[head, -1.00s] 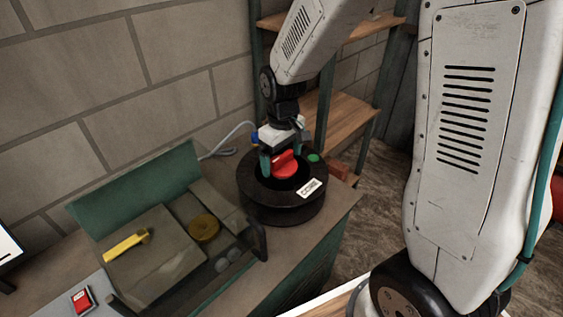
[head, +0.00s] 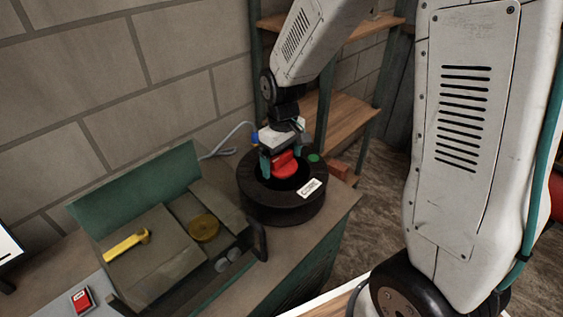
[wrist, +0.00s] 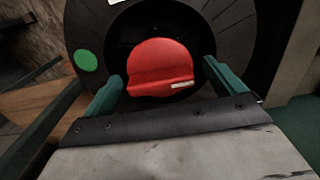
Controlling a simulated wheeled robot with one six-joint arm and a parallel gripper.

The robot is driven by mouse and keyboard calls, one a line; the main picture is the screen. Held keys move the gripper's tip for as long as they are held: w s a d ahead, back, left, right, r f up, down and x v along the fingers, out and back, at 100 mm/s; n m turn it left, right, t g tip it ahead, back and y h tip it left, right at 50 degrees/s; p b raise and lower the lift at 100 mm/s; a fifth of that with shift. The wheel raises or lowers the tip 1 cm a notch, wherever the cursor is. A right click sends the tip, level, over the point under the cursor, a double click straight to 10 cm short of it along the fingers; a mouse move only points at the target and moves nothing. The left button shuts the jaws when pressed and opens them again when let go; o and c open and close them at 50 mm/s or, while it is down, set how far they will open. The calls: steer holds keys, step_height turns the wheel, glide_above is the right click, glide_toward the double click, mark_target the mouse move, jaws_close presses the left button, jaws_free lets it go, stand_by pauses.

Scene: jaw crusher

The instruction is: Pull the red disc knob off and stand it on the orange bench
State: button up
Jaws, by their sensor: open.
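The red disc knob (head: 286,168) sits in the middle of a round black housing (head: 283,208) with a white label. In the wrist view the knob (wrist: 160,68) shows a raised grip bar and a small white mark. My gripper (head: 281,162) is over the knob, with its green fingers open. In the wrist view one finger stands on each side of the knob, with a gap on both sides (wrist: 165,82). No orange bench can be made out for certain.
A grey machine with a green back panel (head: 140,185), a yellow handle (head: 126,243) and a brass disc (head: 204,228) stands left of the housing. A red switch (head: 81,299) is at lower left. Wooden shelves (head: 340,117) stand behind. A green button (head: 314,158) is beside the knob.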

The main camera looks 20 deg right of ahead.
mark_target(282, 155)
steer(key=shift+c, duration=0.3)
steer(key=c, duration=1.3)
steer(key=shift+o, duration=0.2)
steer(key=shift+r, duration=3)
